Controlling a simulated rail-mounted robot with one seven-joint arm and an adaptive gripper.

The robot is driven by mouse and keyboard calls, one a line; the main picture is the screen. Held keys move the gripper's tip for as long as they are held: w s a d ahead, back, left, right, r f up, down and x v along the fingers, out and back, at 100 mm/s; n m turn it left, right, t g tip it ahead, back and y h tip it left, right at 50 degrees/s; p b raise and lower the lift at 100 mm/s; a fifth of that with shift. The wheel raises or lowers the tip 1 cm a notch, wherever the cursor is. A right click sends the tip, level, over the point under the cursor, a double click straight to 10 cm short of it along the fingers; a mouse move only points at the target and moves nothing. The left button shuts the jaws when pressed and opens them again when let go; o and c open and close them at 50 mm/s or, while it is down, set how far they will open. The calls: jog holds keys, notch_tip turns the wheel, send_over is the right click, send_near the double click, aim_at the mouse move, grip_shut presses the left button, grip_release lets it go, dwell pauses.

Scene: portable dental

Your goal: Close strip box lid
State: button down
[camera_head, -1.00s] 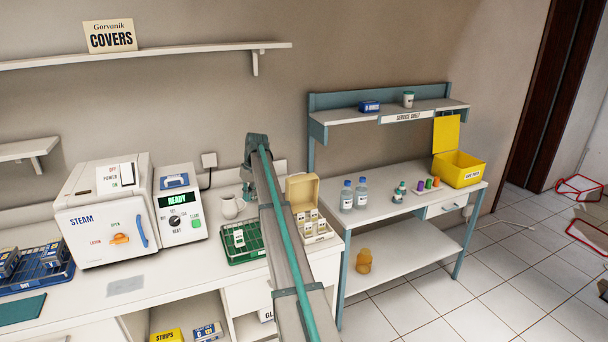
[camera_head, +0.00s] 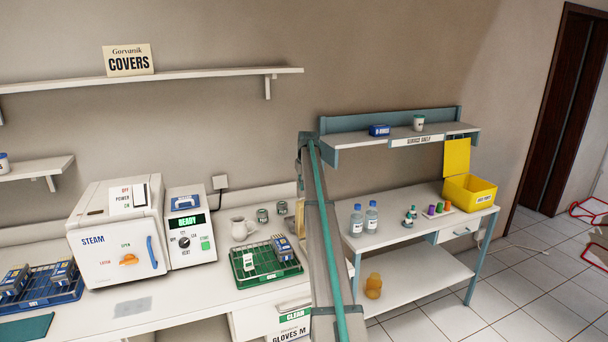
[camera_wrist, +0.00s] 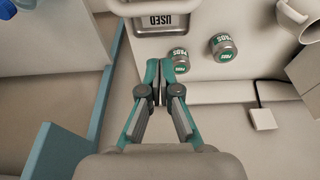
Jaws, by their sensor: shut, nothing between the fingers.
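The strip box is probably the beige box (camera_head: 299,214) at the counter's right end. My arm hides all but a thin sliver of it in the head view, so its lid angle cannot be judged now. In the wrist view my gripper (camera_wrist: 158,80) is shut and empty, with its fingertips near two PADS tins. A pale tray marked USED (camera_wrist: 165,20) lies beyond the fingertips at the top edge; I cannot tell whether it belongs to the strip box. No lid can be made out clearly in the wrist view.
PADS tins (camera_wrist: 180,60) and (camera_wrist: 222,46) stand close to my fingers. Bottles (camera_head: 370,217) and an open yellow box (camera_head: 470,192) stand on the right bench.

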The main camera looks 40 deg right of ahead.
jog(key=s+f+p, duration=0.1)
jog(key=s+a+f+p, duration=0.1)
jog(key=s, duration=0.1)
jog(key=shift+s+p, duration=0.1)
jog(key=shift+p, duration=0.2)
jog(key=shift+s, duration=0.1)
